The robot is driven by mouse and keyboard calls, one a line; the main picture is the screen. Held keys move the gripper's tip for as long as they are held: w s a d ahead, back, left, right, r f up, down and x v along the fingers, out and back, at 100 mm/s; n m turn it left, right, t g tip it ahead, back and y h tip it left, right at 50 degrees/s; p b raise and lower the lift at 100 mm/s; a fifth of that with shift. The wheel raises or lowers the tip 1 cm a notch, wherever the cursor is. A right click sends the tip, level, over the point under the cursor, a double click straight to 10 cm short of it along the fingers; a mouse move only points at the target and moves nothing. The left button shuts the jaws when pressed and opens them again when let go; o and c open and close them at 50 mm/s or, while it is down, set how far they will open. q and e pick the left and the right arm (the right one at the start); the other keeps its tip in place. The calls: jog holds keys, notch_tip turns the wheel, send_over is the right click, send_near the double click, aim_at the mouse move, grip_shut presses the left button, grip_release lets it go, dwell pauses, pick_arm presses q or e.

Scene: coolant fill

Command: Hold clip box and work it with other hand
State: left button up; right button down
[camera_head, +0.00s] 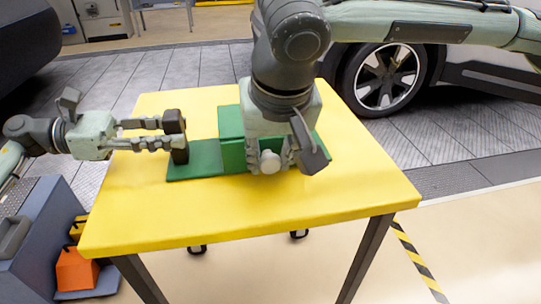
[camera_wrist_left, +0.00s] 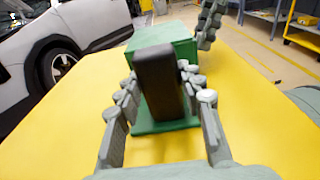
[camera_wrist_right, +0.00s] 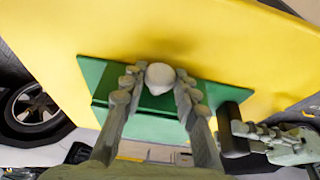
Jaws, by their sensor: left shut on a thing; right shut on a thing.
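The green clip box (camera_head: 231,122) stands on a green base plate (camera_head: 195,168) on the yellow table. A dark upright handle (camera_head: 173,122) stands at the plate's left end. My left gripper (camera_head: 180,133) is shut on this handle, which also shows between its fingers in the left wrist view (camera_wrist_left: 158,80). My right gripper (camera_head: 268,165) points down at the front right of the box and is shut on a pale round knob (camera_head: 270,160). The knob shows between its fingertips in the right wrist view (camera_wrist_right: 160,78). My right arm hides much of the box's right side.
The yellow table top (camera_head: 330,200) is bare in front of and around the plate. A car wheel (camera_head: 390,80) is behind the table at the right. A blue-grey cart (camera_head: 45,235) and an orange container (camera_head: 76,268) stand at the lower left.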

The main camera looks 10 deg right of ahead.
jog(key=s, duration=0.8)
jog(key=c, duration=1.1)
grip_release()
jog(key=shift+c, duration=0.2)
jog(key=shift+w, duration=0.1)
jog(key=v, duration=1.2)
